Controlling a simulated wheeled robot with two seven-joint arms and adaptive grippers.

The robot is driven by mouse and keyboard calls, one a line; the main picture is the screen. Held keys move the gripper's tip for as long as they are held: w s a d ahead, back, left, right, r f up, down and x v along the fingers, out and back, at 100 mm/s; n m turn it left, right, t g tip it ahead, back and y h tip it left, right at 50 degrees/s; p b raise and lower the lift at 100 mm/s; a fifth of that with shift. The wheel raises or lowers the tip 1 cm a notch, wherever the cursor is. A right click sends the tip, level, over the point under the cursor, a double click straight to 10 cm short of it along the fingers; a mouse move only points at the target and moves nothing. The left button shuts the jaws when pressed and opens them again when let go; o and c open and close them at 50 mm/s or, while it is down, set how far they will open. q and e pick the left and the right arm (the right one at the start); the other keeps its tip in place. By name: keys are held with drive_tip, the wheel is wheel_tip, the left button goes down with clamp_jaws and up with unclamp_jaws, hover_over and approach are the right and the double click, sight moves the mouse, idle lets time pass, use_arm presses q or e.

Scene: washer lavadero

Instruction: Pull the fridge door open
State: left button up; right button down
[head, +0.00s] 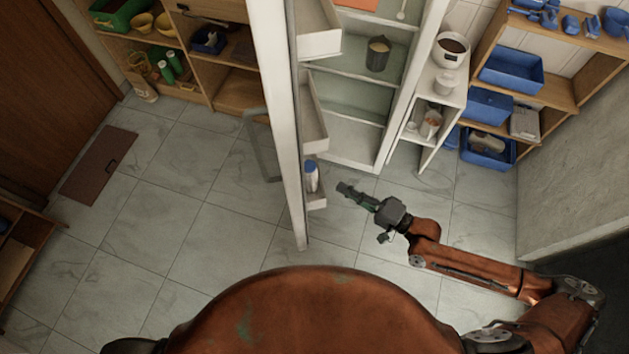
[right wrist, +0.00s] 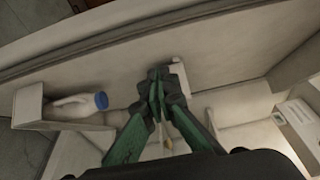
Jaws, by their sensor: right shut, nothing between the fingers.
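The fridge door (head: 274,110) stands wide open, seen nearly edge-on in the head view, with shelves on its inner side. Its inner face (right wrist: 220,55) fills the upper part of the right wrist view. The fridge body (head: 345,137) is open behind it, its shelves showing. A handle frame (head: 262,150) shows on the door's outer side. My right gripper (head: 345,188) is shut and empty, on the inner side of the door, just right of the lower door shelf. It also shows in the right wrist view (right wrist: 158,75), pointing at the door's inner face. My left gripper is out of view.
A white bottle with a blue cap (head: 311,177) stands in the lower door shelf. A dark pot (head: 377,54) is inside the fridge. A white side shelf (head: 425,120) and blue bins (head: 488,105) stand to the right. The tiled floor (head: 200,235) left of the door is clear.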

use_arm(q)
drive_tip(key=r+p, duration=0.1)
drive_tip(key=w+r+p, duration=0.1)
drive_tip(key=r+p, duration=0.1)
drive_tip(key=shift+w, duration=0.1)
use_arm(e)
drive_tip(key=w+a, duration=0.2)
drive_tip(key=a, duration=0.7)
drive_tip(key=shift+w, duration=0.2)
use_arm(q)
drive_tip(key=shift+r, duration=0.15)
